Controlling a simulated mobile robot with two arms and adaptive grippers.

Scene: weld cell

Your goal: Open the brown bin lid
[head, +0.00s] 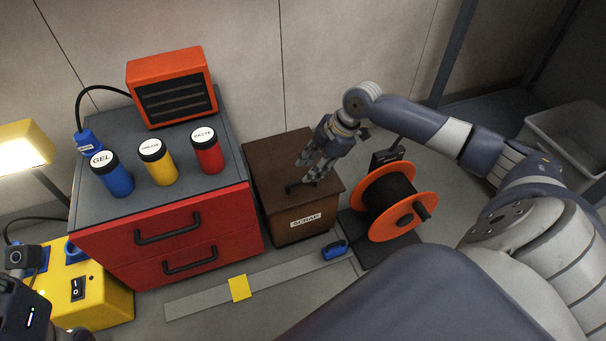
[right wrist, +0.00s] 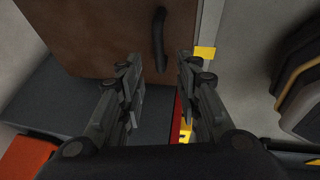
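The brown bin (head: 266,174) stands on the floor right of the red drawer cabinet, with a SCRAP label on its front. Its lid looks shut. A dark bar handle (right wrist: 159,40) on the lid shows in the right wrist view, beyond the fingertips. My right gripper (head: 308,172) is over the lid, close to the handle. In the right wrist view its two fingers (right wrist: 160,68) are apart with nothing between them; whether they touch the lid is unclear. Dark parts of my left arm show at the lower left edge of the head view; its fingers are not visible.
The red cabinet (head: 188,255) carries blue, yellow and red jars and an orange heater (head: 168,61). An orange cable reel (head: 370,219) stands close right of the bin. A blue item (head: 335,250) lies on the floor in front. A yellow box (head: 104,304) is lower left.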

